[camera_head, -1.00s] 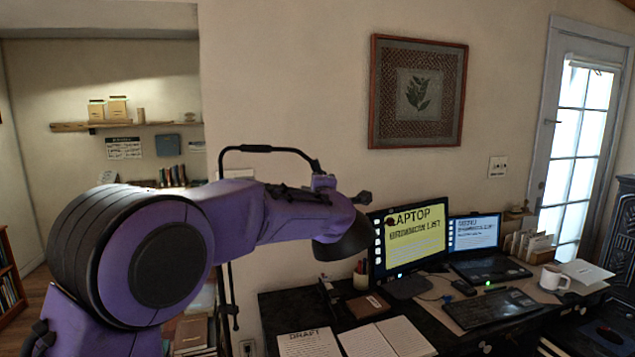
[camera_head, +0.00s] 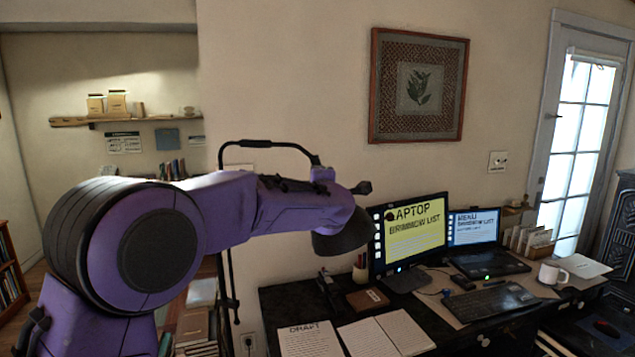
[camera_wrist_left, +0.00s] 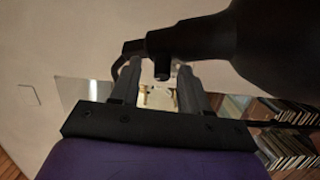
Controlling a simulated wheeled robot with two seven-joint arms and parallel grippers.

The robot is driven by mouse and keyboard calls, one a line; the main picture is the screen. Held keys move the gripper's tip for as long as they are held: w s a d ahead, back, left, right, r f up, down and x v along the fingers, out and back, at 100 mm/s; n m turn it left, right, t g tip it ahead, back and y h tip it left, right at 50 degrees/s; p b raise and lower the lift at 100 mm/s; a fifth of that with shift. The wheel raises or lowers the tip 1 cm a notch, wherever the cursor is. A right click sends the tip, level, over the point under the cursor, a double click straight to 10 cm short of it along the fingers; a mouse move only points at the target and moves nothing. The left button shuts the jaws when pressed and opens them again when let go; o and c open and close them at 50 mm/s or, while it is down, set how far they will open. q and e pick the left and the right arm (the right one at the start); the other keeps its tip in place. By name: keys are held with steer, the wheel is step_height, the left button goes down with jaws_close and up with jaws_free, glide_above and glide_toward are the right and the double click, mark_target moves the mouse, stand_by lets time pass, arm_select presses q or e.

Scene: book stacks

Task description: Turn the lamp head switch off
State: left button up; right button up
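The desk lamp's dark shade (camera_head: 343,237) hangs beside the far end of my purple left arm in the head view. Its thin black arm (camera_head: 270,147) arches above my arm. In the left wrist view the black lamp head (camera_wrist_left: 200,38) fills the top right, with a small dark knob-like piece (camera_wrist_left: 161,72) below its narrow end. My left gripper (camera_wrist_left: 158,80) has its two grey fingers apart, one on each side of that piece. I cannot tell whether either finger touches it. In the head view my arm hides the fingers. My right gripper is not in view.
A black desk (camera_head: 275,300) holds open papers (camera_head: 400,335), a monitor (camera_head: 415,235), a laptop (camera_head: 475,230), a keyboard (camera_head: 490,301) and a white mug (camera_head: 552,275). A framed picture (camera_head: 418,90) hangs on the wall. Bookshelves stand at the left.

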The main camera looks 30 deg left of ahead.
arm_select(q)
steer(key=p+v, duration=0.1)
steer(key=v, duration=0.9)
steer(key=shift+s+d+p, duration=0.2)
steer(key=shift+d+p, duration=0.05)
steer(key=shift+p, duration=0.05)
steer(key=shift+a, duration=0.1)
